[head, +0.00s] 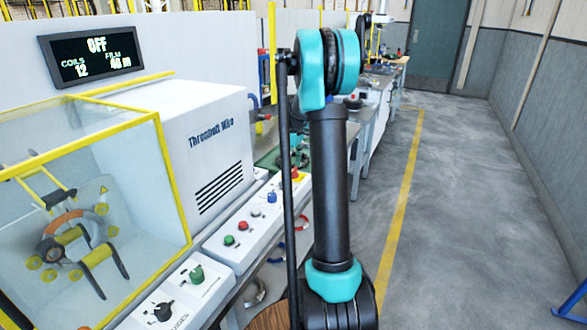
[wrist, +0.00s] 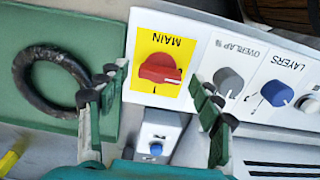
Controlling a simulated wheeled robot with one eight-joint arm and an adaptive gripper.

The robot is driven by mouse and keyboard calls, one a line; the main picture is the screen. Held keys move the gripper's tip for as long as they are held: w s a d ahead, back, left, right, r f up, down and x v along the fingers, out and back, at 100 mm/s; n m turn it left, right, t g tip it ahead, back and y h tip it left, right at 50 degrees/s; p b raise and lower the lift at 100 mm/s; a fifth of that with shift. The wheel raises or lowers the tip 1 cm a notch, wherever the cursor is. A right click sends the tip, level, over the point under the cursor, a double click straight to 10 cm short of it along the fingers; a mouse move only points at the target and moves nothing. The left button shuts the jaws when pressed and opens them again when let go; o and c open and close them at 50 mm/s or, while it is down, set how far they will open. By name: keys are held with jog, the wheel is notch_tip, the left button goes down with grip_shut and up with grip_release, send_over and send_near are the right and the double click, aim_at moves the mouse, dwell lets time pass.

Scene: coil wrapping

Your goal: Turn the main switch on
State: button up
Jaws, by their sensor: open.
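The main switch (wrist: 160,68) is a red knob on a yellow plate marked MAIN, which appears upside down in the wrist view. Its grip bar lies roughly across the picture. My gripper (wrist: 162,84) is open, with one finger left and the other right of the switch. I see no contact with the knob, and the depth gap is hard to judge. In the head view the display (head: 90,56) reads OFF. A small red knob (head: 295,174) shows there beside my arm, which hides much of that area; my gripper is not clearly visible there.
Grey OVERLAP (wrist: 228,82) and blue LAYERS (wrist: 277,93) knobs sit right of the switch. A dark ring (wrist: 50,82) lies on a green surface at left. The yellow-framed guard (head: 172,190) stands left; floor at right is clear.

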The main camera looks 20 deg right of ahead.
jog(key=shift+f, duration=0.3)
jog(key=c, duration=1.2)
jog(key=shift+o, duration=0.2)
